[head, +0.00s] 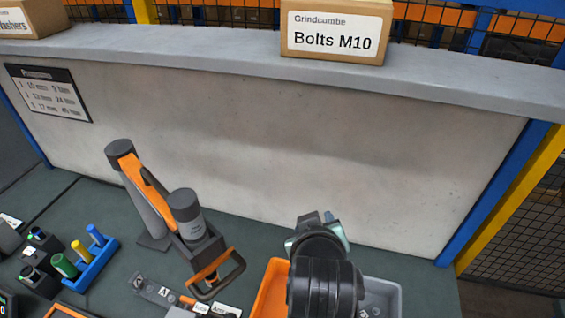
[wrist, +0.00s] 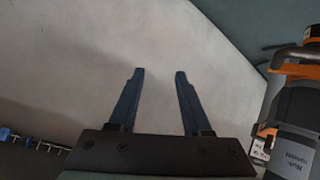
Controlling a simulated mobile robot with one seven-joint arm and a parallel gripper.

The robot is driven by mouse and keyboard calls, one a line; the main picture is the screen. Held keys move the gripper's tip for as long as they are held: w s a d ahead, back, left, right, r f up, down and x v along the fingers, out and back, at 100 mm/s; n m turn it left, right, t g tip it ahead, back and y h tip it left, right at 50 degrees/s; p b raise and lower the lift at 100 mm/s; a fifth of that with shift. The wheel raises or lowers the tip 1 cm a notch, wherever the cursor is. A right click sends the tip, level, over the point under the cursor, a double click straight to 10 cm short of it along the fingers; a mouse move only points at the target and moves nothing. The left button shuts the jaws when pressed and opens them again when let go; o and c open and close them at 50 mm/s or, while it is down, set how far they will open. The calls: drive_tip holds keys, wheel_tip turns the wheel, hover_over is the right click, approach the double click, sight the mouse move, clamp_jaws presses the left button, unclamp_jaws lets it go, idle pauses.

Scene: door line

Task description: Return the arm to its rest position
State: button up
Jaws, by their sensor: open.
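My gripper (wrist: 158,72) shows in the wrist view with its two dark blue fingers apart and nothing between them. Behind the fingers is the pale wall panel. In the head view my black arm comes up from the bottom, right of centre, over the bins, and its end hides the gripper's fingers. An orange and grey tool (head: 189,225) on a stand is to the left of my arm; a grey tool body (wrist: 293,135) shows at the right edge of the wrist view, apart from the fingers.
An orange bin (head: 270,290) and a grey bin (head: 383,297) lie beside and under my arm. A blue rack (head: 92,264) with coloured cylinders is at the left. A "Bolts M10" box (head: 336,30) stands on the ledge (head: 440,82). The wall panel's (head: 280,150) front is clear above the bench.

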wheel_tip(320, 180, up, 27)
drive_tip(key=w+a+m+t, duration=0.2)
drive_tip(key=a+t, duration=0.1)
drive_tip(key=t, duration=0.6)
drive_tip(key=s+a+r+t, duration=0.1)
drive_tip(key=s+r+t, duration=0.3)
drive_tip(key=r, duration=0.5)
drive_tip(key=s+a+r+m+t+y, duration=0.1)
drive_tip(key=s+r+t, duration=0.3)
drive_tip(key=s+r, duration=0.4)
drive_tip(key=shift+s+a+r+m, duration=0.25)
drive_tip(key=shift+r+m, duration=0.05)
drive_tip(key=shift+r, duration=0.3)
